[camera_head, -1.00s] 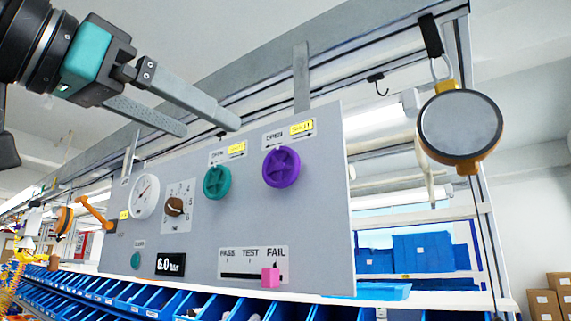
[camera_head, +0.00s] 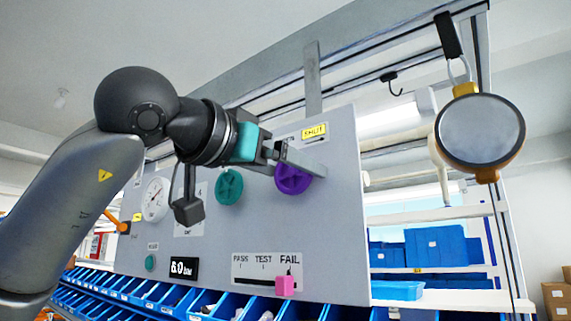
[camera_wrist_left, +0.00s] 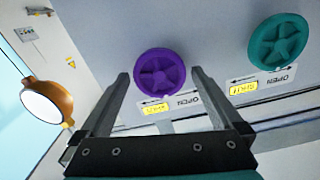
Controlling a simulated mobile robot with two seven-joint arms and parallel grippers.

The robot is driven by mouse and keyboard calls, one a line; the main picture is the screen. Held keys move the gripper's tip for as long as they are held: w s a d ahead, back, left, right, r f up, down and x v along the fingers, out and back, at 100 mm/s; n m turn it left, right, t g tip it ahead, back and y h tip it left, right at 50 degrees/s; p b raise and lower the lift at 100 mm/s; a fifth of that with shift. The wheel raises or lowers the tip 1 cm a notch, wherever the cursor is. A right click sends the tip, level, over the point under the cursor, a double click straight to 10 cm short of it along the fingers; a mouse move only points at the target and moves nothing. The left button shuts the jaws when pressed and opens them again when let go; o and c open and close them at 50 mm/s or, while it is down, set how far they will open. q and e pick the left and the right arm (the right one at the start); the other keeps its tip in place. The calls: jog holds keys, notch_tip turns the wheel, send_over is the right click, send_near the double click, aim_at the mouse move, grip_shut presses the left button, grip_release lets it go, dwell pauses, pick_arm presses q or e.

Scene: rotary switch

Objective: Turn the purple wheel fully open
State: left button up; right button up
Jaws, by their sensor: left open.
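The purple wheel (camera_head: 292,179) is mounted on the upright grey panel (camera_head: 330,230), with the upper part of it covered by my gripper in the head view. In the left wrist view the purple wheel (camera_wrist_left: 160,75) shows whole, with an OPEN arrow label and a yellow tag beside it. My left gripper (camera_head: 318,170) is open in front of the wheel. In the wrist view its fingers (camera_wrist_left: 160,80) stand on either side of the wheel, apart from its rim. I cannot tell how deep they reach. My right gripper is out of view.
A teal wheel (camera_head: 229,187) sits just left of the purple one. A round gauge (camera_head: 155,199), a pink slider knob (camera_head: 285,285) and a pressure display (camera_head: 184,269) are on the same panel. A round orange-rimmed lamp or mirror (camera_head: 480,132) hangs at right. Blue bins line the bottom.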

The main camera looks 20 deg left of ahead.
pick_arm(q)
jog(key=c, duration=1.2)
jog(key=shift+c, duration=0.2)
